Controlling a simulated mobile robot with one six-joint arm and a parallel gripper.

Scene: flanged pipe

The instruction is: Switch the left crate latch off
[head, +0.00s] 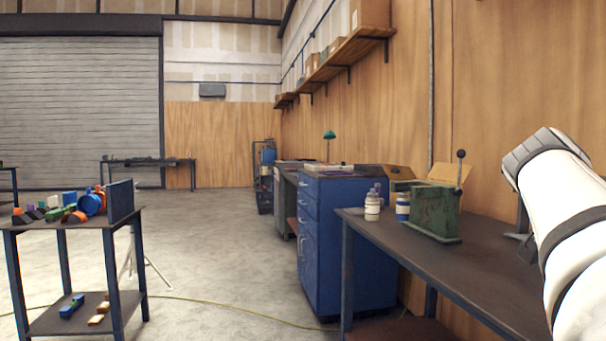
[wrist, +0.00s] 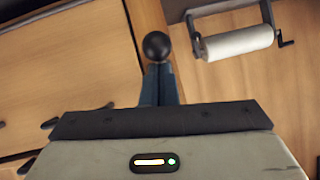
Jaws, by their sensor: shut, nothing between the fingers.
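In the head view, a worn green metal box (head: 434,213) stands on the workbench at the right. An upright lever with a black ball knob (head: 461,154) rises from its right side. Nothing in view is clearly marked as the left crate latch. In the wrist view my gripper (wrist: 158,72) is shut, its dark blue fingers together. A black ball (wrist: 157,46) shows just past the fingertips; whether they touch it, and whether it is the same knob, I cannot tell. My gripper is not visible in the head view.
The workbench (head: 480,275) also carries an open cardboard box (head: 455,172) and small jars (head: 372,206). A blue drawer cabinet (head: 345,245) stands beyond it. A paper roll (wrist: 237,42) shows in the wrist view. A cluttered table (head: 40,226) is at left; open floor (head: 215,260) lies between.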

